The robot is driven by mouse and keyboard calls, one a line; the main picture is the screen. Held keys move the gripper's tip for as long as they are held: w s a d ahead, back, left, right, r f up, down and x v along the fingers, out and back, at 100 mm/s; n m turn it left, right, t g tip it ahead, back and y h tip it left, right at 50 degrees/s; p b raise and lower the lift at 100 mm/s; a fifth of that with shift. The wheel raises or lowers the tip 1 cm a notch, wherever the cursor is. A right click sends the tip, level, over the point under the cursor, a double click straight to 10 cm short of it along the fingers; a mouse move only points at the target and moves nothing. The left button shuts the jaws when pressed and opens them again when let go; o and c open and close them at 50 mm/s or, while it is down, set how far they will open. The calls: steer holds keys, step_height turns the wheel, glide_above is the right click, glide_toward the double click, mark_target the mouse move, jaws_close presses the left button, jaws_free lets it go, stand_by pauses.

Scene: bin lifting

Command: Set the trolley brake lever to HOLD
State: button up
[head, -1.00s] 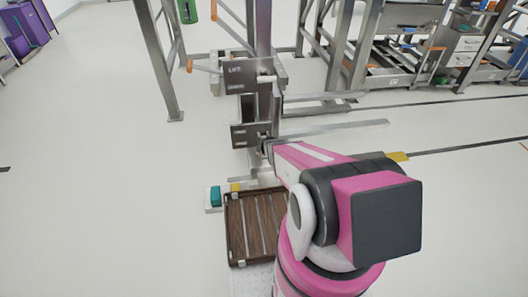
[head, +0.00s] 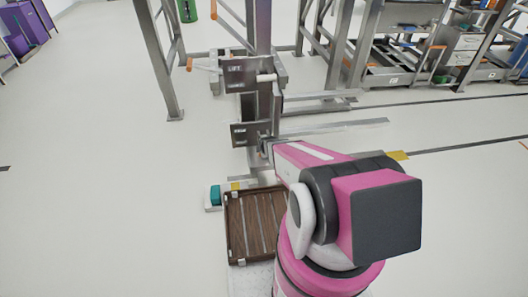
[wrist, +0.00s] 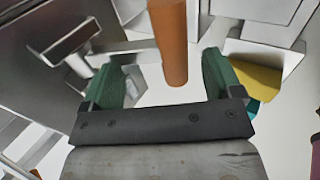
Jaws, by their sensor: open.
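An orange cylindrical grip (wrist: 172,40) stands between the two green fingers of my open gripper (wrist: 162,75) in the wrist view. Its end shows just ahead of the palm, with gaps on both sides. It looks like a lever handle, but no HOLD mark can be read. In the head view my pink arm hides the gripper and this grip. My arm reaches to the lower dark plate (head: 245,133) on the steel column. An upper dark plate (head: 240,73) reads LIFT.
A slatted brown tray (head: 229,230) lies below the column. Orange-tipped handles, one at the column's left (head: 189,64), stick out higher up. Steel frames (head: 355,50) stand behind. The floor to the left is clear.

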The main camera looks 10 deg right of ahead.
steer(key=v, duration=1)
steer(key=shift+s+r, duration=0.15)
steer(key=shift+r, duration=0.15)
stand_by(0.4)
